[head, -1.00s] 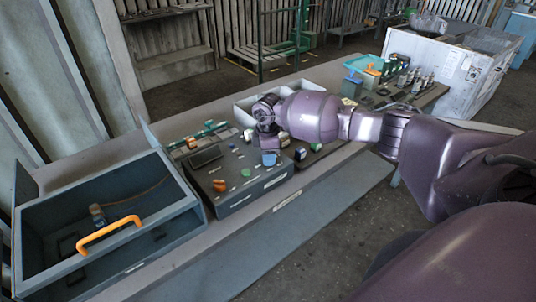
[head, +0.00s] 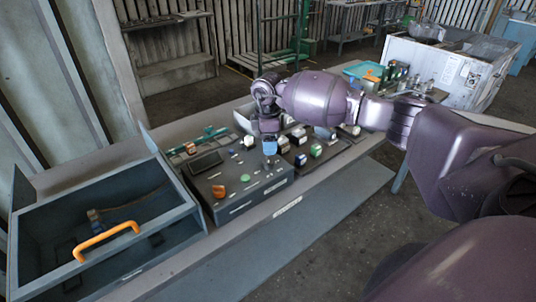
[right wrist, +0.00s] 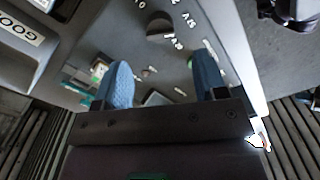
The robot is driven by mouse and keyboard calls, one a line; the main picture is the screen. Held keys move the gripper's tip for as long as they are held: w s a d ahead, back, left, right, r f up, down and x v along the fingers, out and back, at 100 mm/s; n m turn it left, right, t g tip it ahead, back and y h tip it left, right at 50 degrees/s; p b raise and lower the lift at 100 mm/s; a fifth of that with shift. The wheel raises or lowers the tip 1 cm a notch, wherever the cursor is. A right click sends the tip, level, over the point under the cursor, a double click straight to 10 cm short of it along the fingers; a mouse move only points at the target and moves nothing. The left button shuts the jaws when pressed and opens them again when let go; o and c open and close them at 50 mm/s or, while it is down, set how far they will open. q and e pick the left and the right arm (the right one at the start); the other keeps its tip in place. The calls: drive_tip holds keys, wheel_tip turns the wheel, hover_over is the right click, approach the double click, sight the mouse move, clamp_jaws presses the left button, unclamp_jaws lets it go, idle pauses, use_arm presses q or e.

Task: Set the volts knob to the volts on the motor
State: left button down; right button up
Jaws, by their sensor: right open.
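The gray control panel (head: 240,203) stands on the bench, with an orange knob (head: 219,191) and a green knob (head: 245,178). My right gripper (head: 270,147) is above the panel's right part, pointing down, its blue fingertips apart and empty. In the right wrist view the open fingers (right wrist: 158,85) are over the panel face. A dark round knob (right wrist: 158,25) with printed volt marks around it lies beyond the fingertips, apart from them; its setting is unclear. A small gray cylinder with a cable, perhaps the motor (head: 95,216), lies in the open gray housing; no marking on it is readable.
The housing has an orange handle (head: 106,240) at its front. Several small coloured blocks (head: 300,136) sit right of the panel. A white cabinet (head: 452,66) stands at the back right. The bench's front strip is clear.

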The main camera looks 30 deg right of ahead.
sight(268, 159)
drive_tip(key=shift+r, duration=1.7)
